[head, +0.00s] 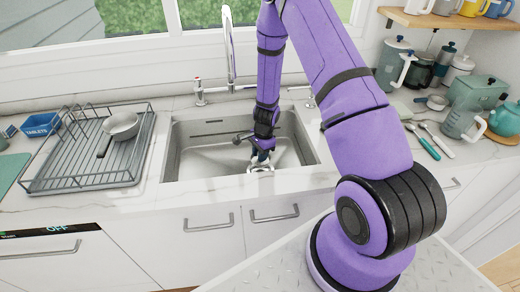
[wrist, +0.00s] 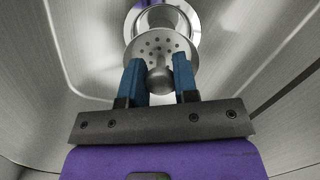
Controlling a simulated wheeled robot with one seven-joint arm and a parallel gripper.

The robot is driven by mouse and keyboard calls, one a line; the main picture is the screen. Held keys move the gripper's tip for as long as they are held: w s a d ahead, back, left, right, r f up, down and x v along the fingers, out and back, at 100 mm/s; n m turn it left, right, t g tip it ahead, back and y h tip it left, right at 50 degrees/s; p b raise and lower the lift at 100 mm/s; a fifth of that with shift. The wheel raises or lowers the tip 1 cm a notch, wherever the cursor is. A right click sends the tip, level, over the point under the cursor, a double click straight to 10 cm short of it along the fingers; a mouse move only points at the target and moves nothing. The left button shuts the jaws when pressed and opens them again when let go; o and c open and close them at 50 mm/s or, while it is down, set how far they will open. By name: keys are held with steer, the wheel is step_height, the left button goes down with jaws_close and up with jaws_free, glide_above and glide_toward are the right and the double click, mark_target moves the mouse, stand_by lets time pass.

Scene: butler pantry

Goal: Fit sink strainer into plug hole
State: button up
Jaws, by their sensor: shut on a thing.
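The sink strainer (wrist: 155,44) is a round metal disc with small holes and a rounded knob. My gripper (wrist: 158,72) has its blue fingers shut on the strainer's knob, inside the sink basin (head: 190,163). In the wrist view the plug hole (wrist: 187,22) shows as a bright metal ring behind the strainer, which overlaps part of it. In the head view my gripper (head: 260,157) is low in the basin, just above the plug hole's ring (head: 262,169). I cannot tell whether the strainer touches the ring.
A tall tap (head: 229,50) stands behind the basin. Utensils (head: 425,142), a jug (head: 461,122) and a teapot (head: 507,119) are on the right. The basin walls surround my gripper.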

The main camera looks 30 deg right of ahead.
steer(key=shift+f, duration=3.6)
steer(key=o, duration=0.6)
steer(key=shift+r, duration=0.7)
steer(key=shift+r, duration=1.9)
